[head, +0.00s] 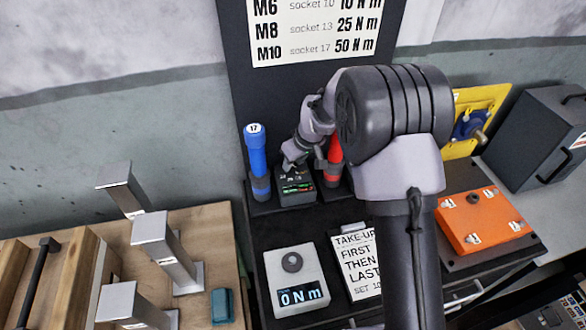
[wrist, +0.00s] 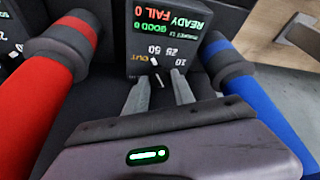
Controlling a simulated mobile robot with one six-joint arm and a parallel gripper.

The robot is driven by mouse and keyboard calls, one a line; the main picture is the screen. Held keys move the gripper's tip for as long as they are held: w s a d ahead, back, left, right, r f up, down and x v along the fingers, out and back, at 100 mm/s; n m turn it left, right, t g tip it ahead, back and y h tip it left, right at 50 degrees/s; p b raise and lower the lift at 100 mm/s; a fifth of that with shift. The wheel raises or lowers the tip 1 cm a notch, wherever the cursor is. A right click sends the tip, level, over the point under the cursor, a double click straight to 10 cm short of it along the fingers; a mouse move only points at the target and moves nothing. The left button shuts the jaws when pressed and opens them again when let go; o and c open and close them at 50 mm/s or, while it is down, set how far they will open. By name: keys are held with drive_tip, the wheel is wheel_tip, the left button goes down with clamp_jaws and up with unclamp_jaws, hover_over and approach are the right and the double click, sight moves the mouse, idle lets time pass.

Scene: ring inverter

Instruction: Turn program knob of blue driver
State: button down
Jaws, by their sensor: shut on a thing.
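The black program box (head: 296,187) stands between the blue driver (head: 256,152) and the red driver (head: 335,155). In the wrist view the box (wrist: 136,30) appears upside down, with a lit READY/FAIL display and the labels OUT, 50, 25 and 10. The blue driver (wrist: 250,90) is at the right there. My gripper (wrist: 160,82) reaches onto the labelled face and is shut on the dark program knob (wrist: 157,76), which shows small white marks and is partly hidden between the fingers. In the head view my gripper (head: 293,160) is just above the box.
The red driver (wrist: 57,65) is close on the left in the wrist view. A torque tester (head: 294,278) reads 0 N m on the front shelf, beside a take-up card (head: 355,262). An orange case (head: 487,222) lies right. Metal posts (head: 165,250) stand on the wooden bench.

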drive_tip(key=n+b, duration=0.1)
drive_tip(key=n, duration=0.1)
drive_tip(key=shift+w+d+f+n+g+y+b, duration=0.1)
drive_tip(key=shift+d+n+g+y+b, duration=0.05)
drive_tip(key=shift+n+g+y+b, duration=0.2)
drive_tip(key=shift+w+n+g+y, duration=0.1)
drive_tip(key=shift+n+g+y, duration=0.3)
drive_tip(key=shift+n, duration=0.95)
drive_tip(key=c, duration=1.1)
unclamp_jaws()
drive_tip(key=shift+o, duration=0.2)
